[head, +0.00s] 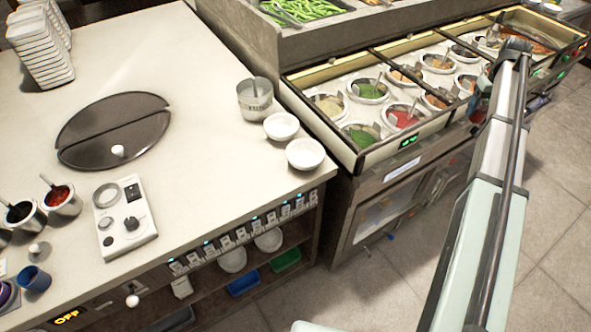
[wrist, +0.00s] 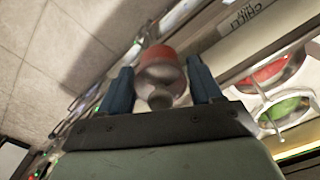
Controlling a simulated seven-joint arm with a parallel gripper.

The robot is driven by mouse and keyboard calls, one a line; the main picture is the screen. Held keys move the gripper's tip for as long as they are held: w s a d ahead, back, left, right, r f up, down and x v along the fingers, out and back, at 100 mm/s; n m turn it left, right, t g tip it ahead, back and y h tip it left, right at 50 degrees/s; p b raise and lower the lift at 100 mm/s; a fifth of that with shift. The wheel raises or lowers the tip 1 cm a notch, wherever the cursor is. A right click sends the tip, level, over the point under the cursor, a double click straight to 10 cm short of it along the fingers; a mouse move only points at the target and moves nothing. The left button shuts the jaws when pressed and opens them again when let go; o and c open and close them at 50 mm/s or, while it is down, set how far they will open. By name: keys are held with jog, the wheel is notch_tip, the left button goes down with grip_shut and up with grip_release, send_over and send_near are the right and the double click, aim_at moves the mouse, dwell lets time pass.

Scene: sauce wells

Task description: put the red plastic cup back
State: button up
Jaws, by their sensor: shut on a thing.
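In the wrist view my gripper (wrist: 160,88) has its two dark blue fingers on either side of a red plastic cup (wrist: 158,53). The cup has a red band on top and a paler, blurred part below, and it is held between the fingers. It is held above the edge of the sauce-well counter.
A label strip runs by the wells' edge. White bowls (head: 305,153), a metal pot (head: 255,103) and a blue cup (head: 33,279) stand on the left counter.

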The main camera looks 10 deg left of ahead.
jog(key=w+d+r+n, duration=0.1)
jog(key=w+r, duration=0.4)
jog(key=w, duration=0.1)
jog(key=w+a+r+n, duration=0.1)
jog(key=a+r+n, duration=0.1)
jog(key=a, duration=2.1)
jog(key=s+a+r+n, duration=0.1)
jog(key=s+a, duration=0.4)
jog(key=a, duration=0.8)
jog(key=s+a+n, duration=0.1)
jog(key=s+a, duration=0.4)
jog(key=a, duration=0.8)
jog(key=s+a+r+n, duration=0.1)
jog(key=s+a, duration=0.4)
jog(key=a, duration=0.8)
jog(key=s+a+f+n, duration=0.2)
jog(key=s+a+n, duration=0.2)
jog(key=s+a, duration=2.2)
jog(key=s+a+f+n, duration=0.1)
jog(key=s+a, duration=0.2)
jog(key=s, duration=0.9)
jog(key=s+a+f+n, duration=0.15)
jog(key=s+a, duration=0.25)
jog(key=s, duration=0.9)
jog(key=s+a+f+n, duration=0.1)
jog(key=s+a, duration=0.2)
jog(key=s, duration=0.9)
jog(key=shift+s+a+f, duration=0.1)
jog(key=shift+a+f, duration=0.05)
jog(key=shift+f, duration=4.25)
